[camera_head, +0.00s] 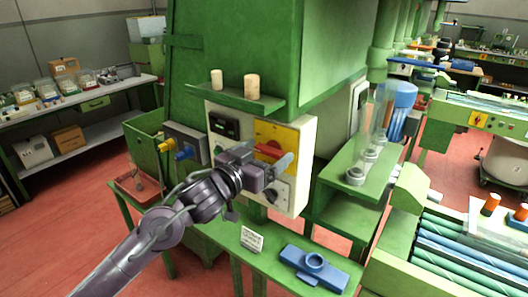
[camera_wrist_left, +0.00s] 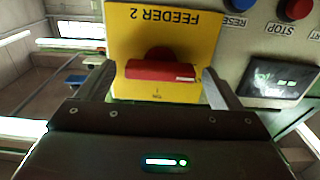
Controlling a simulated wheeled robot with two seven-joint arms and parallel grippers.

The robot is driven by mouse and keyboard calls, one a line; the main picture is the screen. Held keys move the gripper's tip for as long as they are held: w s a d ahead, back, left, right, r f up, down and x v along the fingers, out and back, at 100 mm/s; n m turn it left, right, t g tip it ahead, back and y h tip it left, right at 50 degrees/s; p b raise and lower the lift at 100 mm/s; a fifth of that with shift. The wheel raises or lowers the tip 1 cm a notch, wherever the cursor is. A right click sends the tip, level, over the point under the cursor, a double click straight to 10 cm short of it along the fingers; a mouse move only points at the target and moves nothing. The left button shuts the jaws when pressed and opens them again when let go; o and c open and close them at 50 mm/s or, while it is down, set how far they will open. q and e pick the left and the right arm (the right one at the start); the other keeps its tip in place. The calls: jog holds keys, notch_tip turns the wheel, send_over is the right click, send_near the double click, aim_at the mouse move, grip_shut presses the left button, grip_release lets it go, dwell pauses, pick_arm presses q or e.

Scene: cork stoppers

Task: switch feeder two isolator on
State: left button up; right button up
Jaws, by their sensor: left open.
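The feeder two isolator is a yellow plate (camera_head: 284,133) with a red handle (camera_head: 268,150) on the grey control panel. In the left wrist view the yellow plate (camera_wrist_left: 130,20) appears upside down, with "FEEDER 2" on it. Its red bar handle (camera_wrist_left: 160,71) lies horizontal, and a small "ON" mark shows on the plate below it in that view. My left gripper (camera_head: 272,165) is in front of the plate. In the wrist view its open fingers (camera_wrist_left: 158,80) stand on either side of the handle's ends, with gaps; depth contact is unclear. My right gripper is out of view.
The panel also carries a dark display (camera_head: 224,124), a blue RESET button (camera_wrist_left: 235,4) and a red STOP button (camera_wrist_left: 297,8). Two corks (camera_head: 252,87) stand on the green shelf (camera_head: 228,97) above. A blue fixture (camera_head: 314,264) and a small sign (camera_head: 252,239) are on the bench below.

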pick_arm(q)
jog(key=c, duration=1)
